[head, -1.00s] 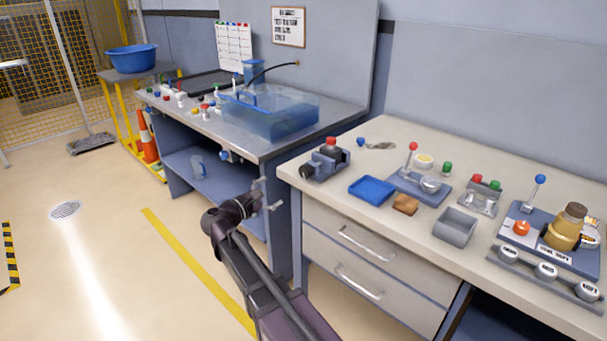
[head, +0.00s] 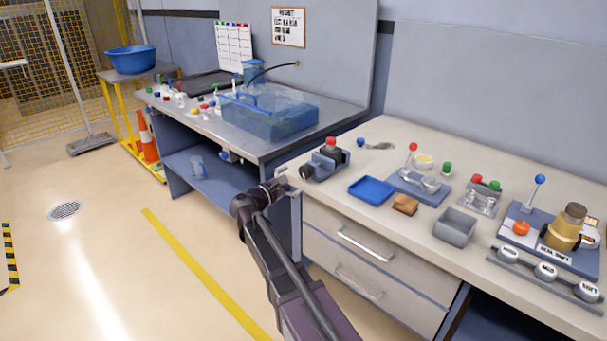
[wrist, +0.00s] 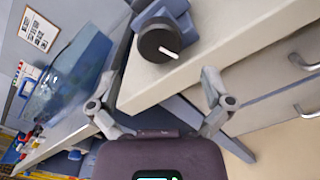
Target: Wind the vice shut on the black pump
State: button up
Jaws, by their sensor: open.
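The vice (head: 322,166) is grey-blue and stands at the left end of the pale bench. The black pump (head: 333,153) with a red top sits at the vice's jaws; I cannot tell whether they touch it. The vice's round black handle (head: 306,172) faces the bench's left edge. In the wrist view this handle (wrist: 156,42) shows a white peg, with the vice body (wrist: 181,22) behind it. My gripper (head: 282,179) is just off the bench's left edge, apart from the handle. In the wrist view my gripper (wrist: 158,77) is open and empty, fingers spread below the handle.
A blue tray (head: 371,191), a brown block (head: 405,205) and a grey bin (head: 455,227) lie right of the vice. A clear blue tank (head: 268,118) stands on the bench at left. The floor (head: 130,270) in front is clear.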

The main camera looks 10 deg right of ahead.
aim_at(303, 174)
jog(key=shift+x, duration=2.6)
jog(key=c, duration=1.1)
